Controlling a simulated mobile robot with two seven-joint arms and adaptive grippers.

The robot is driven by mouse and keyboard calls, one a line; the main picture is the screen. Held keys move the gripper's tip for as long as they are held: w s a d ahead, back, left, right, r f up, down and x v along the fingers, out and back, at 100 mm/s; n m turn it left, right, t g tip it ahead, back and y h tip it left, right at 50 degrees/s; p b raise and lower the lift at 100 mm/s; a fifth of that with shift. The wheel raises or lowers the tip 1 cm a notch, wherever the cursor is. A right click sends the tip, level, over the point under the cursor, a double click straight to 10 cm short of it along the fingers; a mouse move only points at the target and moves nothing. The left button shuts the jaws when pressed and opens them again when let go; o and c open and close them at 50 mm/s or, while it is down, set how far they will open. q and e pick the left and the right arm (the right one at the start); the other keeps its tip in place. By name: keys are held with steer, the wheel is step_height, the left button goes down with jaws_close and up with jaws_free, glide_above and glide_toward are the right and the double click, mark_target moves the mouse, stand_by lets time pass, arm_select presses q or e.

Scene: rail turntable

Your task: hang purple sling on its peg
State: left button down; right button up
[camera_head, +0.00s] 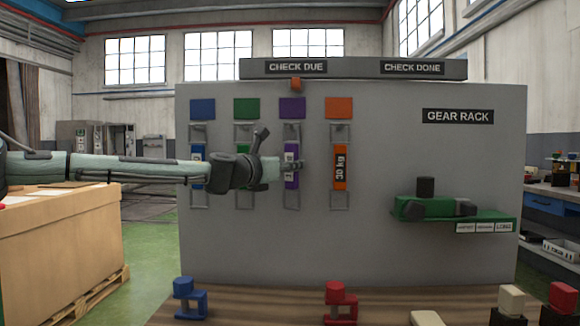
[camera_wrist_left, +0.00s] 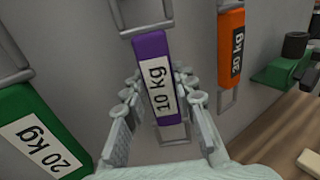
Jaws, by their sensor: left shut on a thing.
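The purple sling (camera_head: 291,182), with a white "10 kg" label, is upright against the grey board below the purple square (camera_head: 292,108). It also shows in the left wrist view (camera_wrist_left: 152,48), with a grey metal loop at each end. My left gripper (camera_head: 285,168) is shut on the sling at its labelled part. In the left wrist view its fingers (camera_wrist_left: 160,108) lie on both sides of the sling. Its upper loop is level with the neighbouring slings' loops; I cannot make out the purple peg. My right gripper is not in view.
Blue (camera_head: 197,152), green (camera_wrist_left: 40,135) and orange (camera_head: 340,167) slings hang close by on the board (camera_head: 400,260). A green shelf (camera_head: 480,222) with dark parts juts out at right. Blue (camera_head: 190,300) and red (camera_head: 340,300) shackles stand on the wooden bench in front.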

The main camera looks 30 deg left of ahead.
arm_select(q)
steer(key=c, duration=1.1)
jaws_free()
steer(key=shift+c, duration=0.2)
steer(key=s, duration=1.2)
steer(key=shift+d, duration=0.15)
